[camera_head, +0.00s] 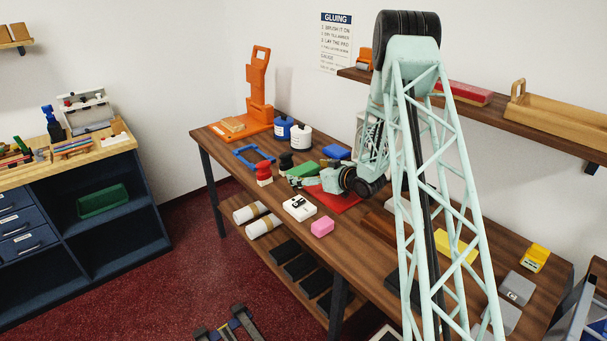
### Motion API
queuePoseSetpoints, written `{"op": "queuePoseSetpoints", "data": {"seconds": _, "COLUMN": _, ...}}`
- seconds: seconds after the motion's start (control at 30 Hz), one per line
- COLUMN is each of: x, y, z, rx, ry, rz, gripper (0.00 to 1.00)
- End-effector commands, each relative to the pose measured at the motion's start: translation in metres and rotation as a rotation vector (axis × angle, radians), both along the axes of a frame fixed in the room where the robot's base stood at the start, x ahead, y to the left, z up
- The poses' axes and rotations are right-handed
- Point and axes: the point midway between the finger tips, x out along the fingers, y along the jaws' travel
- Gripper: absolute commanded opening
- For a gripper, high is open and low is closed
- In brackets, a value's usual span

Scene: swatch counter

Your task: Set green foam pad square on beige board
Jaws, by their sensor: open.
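A green block that looks like the foam pad (305,168) lies on the wooden table, just behind my gripper. My gripper (299,183) is low over the table, open, pointing left, between the green pad and a white device. Whether its fingers touch anything is too small to tell. A light tan piece (233,126), which may be the beige board, lies on the base of the orange stand at the table's far left end. No green pad lies on it. My arm hides part of the table's middle.
A red stamp (264,172), black stamp (286,160), white device (299,208) and pink block (322,227) crowd around my gripper. A red sheet (338,201) lies under my wrist. A blue frame (254,158) and white jar (301,137) stand toward the orange stand (258,95).

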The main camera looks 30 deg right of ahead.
Motion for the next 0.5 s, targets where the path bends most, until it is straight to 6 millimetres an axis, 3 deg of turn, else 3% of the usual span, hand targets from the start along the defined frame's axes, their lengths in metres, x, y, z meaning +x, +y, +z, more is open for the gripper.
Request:
{"op": "queuePoseSetpoints", "data": {"seconds": 0.2, "x": 0.017, "y": 0.004, "z": -0.007, "rx": 0.000, "ry": 0.000, "rz": -0.001, "gripper": 0.94}}
{"op": "queuePoseSetpoints", "data": {"seconds": 0.5, "x": 0.020, "y": 0.004, "z": -0.007, "rx": 0.000, "ry": 0.000, "rz": -0.001, "gripper": 0.94}}
